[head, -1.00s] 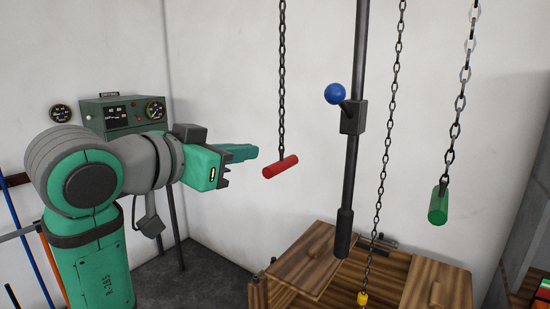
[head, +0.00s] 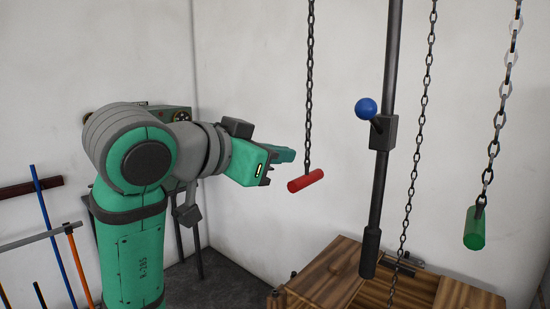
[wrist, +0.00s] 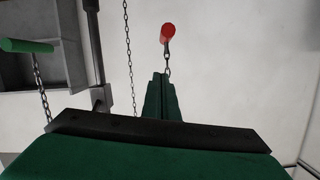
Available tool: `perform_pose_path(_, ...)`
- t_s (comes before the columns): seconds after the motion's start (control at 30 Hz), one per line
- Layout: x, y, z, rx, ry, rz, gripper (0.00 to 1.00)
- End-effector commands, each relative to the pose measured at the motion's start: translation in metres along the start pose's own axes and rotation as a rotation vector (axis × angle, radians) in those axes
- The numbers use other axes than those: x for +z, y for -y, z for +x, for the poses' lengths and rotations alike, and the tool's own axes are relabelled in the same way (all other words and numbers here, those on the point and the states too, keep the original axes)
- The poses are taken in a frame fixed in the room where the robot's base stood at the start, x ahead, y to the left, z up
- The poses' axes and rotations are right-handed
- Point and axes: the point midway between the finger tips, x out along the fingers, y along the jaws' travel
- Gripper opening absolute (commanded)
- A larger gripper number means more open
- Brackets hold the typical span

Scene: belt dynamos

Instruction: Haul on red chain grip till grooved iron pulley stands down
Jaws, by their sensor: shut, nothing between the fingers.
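In the wrist view the red grip (wrist: 168,33) shows nearly end-on, beyond my fingertips. My gripper (head: 288,155) has its green fingers closed together and empty, close to the grip's upper left in the head view. A gap shows between fingertips and grip in the wrist view (wrist: 162,76). I cannot make out the grooved iron pulley in these frames.
A dark vertical pole (head: 382,180) with a blue ball knob (head: 366,108) stands right of the red grip. A green grip (head: 474,228) hangs from a chain at far right. Another chain (head: 414,150) hangs between them. A wooden crate-like structure (head: 340,268) is below.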

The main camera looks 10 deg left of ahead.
Motion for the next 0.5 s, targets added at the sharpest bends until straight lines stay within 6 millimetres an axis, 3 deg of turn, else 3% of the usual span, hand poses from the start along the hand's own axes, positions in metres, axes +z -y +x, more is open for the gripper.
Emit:
perform_pose_path(0.37, 0.002, 0.003, 0.069, -0.005, 0.002, -0.002, 0.00)
perform_pose_path(0.5, 0.023, 0.004, 0.072, -0.007, 0.001, -0.004, 0.00)
